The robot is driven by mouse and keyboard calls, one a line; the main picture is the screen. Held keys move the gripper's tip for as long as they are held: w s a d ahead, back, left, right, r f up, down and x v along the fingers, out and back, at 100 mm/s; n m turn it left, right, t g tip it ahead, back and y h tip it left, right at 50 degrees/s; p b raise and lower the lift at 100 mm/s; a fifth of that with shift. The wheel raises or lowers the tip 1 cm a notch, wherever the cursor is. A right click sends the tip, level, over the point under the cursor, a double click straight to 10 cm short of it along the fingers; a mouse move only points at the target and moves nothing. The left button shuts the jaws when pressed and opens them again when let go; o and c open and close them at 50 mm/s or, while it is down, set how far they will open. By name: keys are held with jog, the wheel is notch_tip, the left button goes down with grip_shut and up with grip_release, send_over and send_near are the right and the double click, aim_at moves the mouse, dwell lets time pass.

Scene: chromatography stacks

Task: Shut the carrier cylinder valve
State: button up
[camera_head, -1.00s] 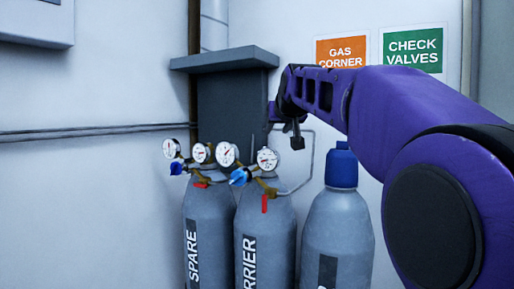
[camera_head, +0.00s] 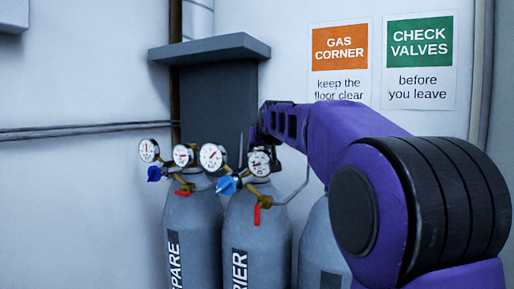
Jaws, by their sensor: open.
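The grey carrier cylinder (camera_head: 257,235) stands in the middle, its label partly cut off to "RIER". On its top are a brass regulator with two round gauges, a blue knob (camera_head: 227,185) and a red lever (camera_head: 257,214) that hangs down. My gripper (camera_head: 272,160) is at the end of the purple arm, just behind or beside the carrier's right gauge (camera_head: 259,163). Its fingers are small, dark and mostly hidden, and I see nothing held in them. I cannot tell whether it touches the regulator.
The spare cylinder (camera_head: 192,235) stands close on the left, with its own gauges, blue knob and a red lever (camera_head: 183,193) lying more sideways. A third cylinder (camera_head: 318,245) on the right is partly hidden by my arm. A grey shelf (camera_head: 210,47) juts out above.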

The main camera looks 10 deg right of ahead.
grip_shut()
dwell(0.3)
jog(key=shift+a+m+h, duration=0.2)
jog(key=shift+m+h, duration=0.1)
jog(key=shift+a+f+m+h+b, duration=0.1)
jog(key=shift+a+m+h+b, duration=0.05)
jog(key=shift+m+h+b, duration=0.3)
jog(key=m+h+b, duration=0.1)
jog(key=m+g+h+b, duration=0.1)
jog(key=m+h, duration=0.1)
jog(key=shift+w+a+h, duration=0.2)
jog(key=shift+a+h, duration=0.05)
jog(key=shift+a, duration=0.1)
jog(key=shift+w+a+m+g+h, duration=0.15)
jog(key=shift+m+g+h, duration=0.25)
jog(key=shift+m+h, duration=0.55)
jog(key=shift+a+m+g+h+p, duration=0.1)
jog(key=shift+m+g+h+p, duration=0.25)
jog(key=shift+h+p, duration=0.2)
jog(key=shift+m, duration=0.25)
